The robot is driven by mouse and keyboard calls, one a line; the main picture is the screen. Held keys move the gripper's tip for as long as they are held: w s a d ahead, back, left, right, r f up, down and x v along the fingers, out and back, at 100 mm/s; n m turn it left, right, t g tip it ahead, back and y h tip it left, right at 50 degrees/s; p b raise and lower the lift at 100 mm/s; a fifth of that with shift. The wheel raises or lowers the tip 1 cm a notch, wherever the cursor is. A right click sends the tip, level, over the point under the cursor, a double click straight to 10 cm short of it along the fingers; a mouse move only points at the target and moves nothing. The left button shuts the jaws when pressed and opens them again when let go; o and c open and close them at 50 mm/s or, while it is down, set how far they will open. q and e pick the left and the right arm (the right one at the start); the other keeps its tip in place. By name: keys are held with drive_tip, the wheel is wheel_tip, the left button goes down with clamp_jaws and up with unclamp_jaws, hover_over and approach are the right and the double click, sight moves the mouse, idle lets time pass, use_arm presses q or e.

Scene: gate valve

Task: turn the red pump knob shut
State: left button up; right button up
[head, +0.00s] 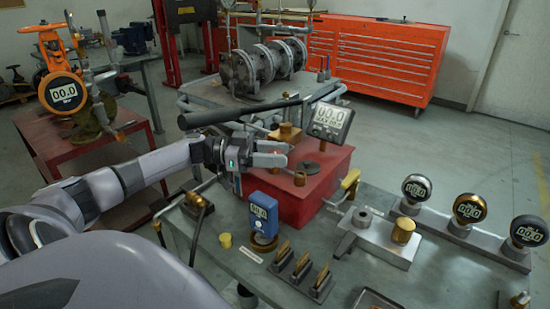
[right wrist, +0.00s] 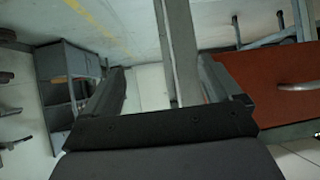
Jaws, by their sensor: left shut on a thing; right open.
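The red pump (head: 275,201) stands on the grey bench, with a long black handle (head: 240,111) across its top and a tilted display reading 00.0 (head: 329,121). A small round red knob-like part (head: 300,179) shows at the pump's upper front edge. My left gripper (head: 284,153) is above the pump, below the handle, its fingers pointing right. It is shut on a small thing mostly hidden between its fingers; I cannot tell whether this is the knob. My right gripper (right wrist: 165,85) is open and empty in the right wrist view, away from the pump.
A blue gauge (head: 263,215) and brass-topped wedges (head: 299,265) stand in front of the pump. Several round gauges (head: 468,208) line the right of the bench (head: 375,260). A flanged valve body (head: 262,67) is behind. A red tool chest (head: 375,55) stands at the wall.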

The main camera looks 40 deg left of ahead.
idle(0.3)
use_arm(q)
drive_tip(key=o, duration=1)
drive_tip(key=shift+c, duration=0.2)
drive_tip(key=shift+v, duration=3.55)
